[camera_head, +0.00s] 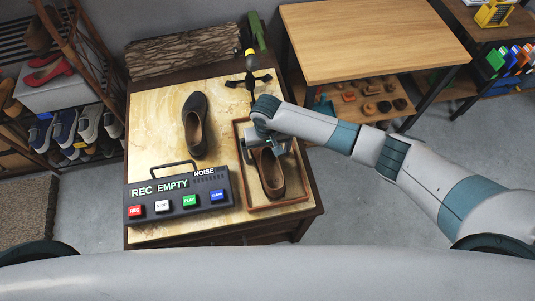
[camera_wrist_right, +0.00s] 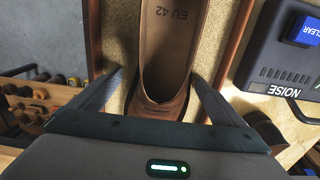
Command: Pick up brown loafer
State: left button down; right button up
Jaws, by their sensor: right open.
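The brown loafer (camera_head: 270,178) lies in a shallow wooden tray (camera_head: 277,205) on the right side of the marble-topped table. My right gripper (camera_head: 266,148) is above the far end of this loafer. In the right wrist view the loafer (camera_wrist_right: 165,60) shows its tan insole marked "EU 42". The open fingers of my right gripper (camera_wrist_right: 155,92) stand on either side of it, with gaps visible. The tip of the shoe nearest the wrist is hidden by the gripper body. My left gripper is not in view.
A dark shoe (camera_head: 195,125) stands left of the tray. A recorder box (camera_head: 178,195) with coloured buttons is at the table's near left, close to the tray. A dark cross-shaped stand (camera_head: 248,82) and a log-like roll (camera_head: 185,55) are at the back.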

aim_at(269, 157)
jog(key=shift+c, duration=0.3)
jog(key=c, duration=1.4)
jog(key=shift+o, duration=0.2)
jog(key=shift+r, duration=0.15)
jog(key=shift+w+r+b, duration=0.1)
jog(key=shift+r+b, duration=0.2)
jog(key=shift+r, duration=0.2)
jog(key=r, duration=0.2)
jog(key=r+b, duration=0.1)
jog(key=shift+s+d, duration=0.3)
jog(key=s+d+r+b, duration=0.2)
jog(key=s+d+r, duration=0.4)
jog(key=d, duration=0.2)
jog(key=shift+s+d+r, duration=0.2)
jog(key=shift+d+r, duration=0.2)
